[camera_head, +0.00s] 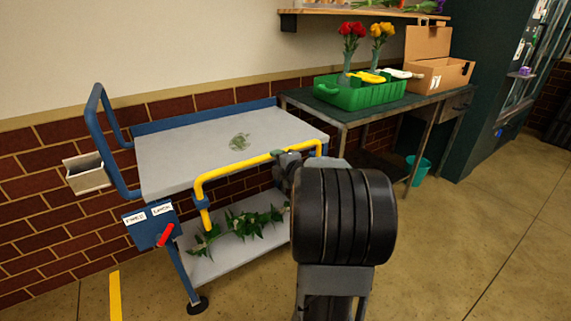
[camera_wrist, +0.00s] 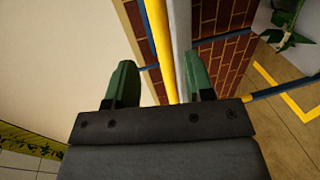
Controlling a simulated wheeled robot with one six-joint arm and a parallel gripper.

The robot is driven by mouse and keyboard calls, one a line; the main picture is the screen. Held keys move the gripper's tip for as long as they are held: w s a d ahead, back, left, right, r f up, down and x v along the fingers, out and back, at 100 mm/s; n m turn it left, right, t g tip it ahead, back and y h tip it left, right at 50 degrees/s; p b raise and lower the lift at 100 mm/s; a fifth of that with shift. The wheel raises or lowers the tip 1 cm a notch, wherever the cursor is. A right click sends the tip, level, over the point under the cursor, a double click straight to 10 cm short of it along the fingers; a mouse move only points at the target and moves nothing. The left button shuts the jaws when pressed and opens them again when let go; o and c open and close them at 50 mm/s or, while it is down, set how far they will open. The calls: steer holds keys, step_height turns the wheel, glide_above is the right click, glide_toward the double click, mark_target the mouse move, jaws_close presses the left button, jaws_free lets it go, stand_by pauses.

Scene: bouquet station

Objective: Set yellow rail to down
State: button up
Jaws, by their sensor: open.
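The yellow rail (camera_head: 235,167) runs along the front edge of the blue and grey cart (camera_head: 180,158), about level with its top shelf. Its bent ends turn down toward the cart's frame. My gripper (camera_head: 288,157) is at the right part of the rail, partly hidden by my arm. In the wrist view, the yellow rail (camera_wrist: 160,45) passes between the two green fingers of my open gripper (camera_wrist: 163,78). I see gaps on both sides, so the fingers do not look closed on it.
A blue box with a red lever (camera_head: 165,235) and two white labels is on the cart's left front. Leafy stems (camera_head: 245,222) lie on the lower shelf. A green workbench (camera_head: 385,101) with a green crate (camera_head: 350,98) stands behind right. Open floor lies in front.

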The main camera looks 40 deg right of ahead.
steer(key=shift+p+v, duration=0.5)
steer(key=shift+v, duration=2)
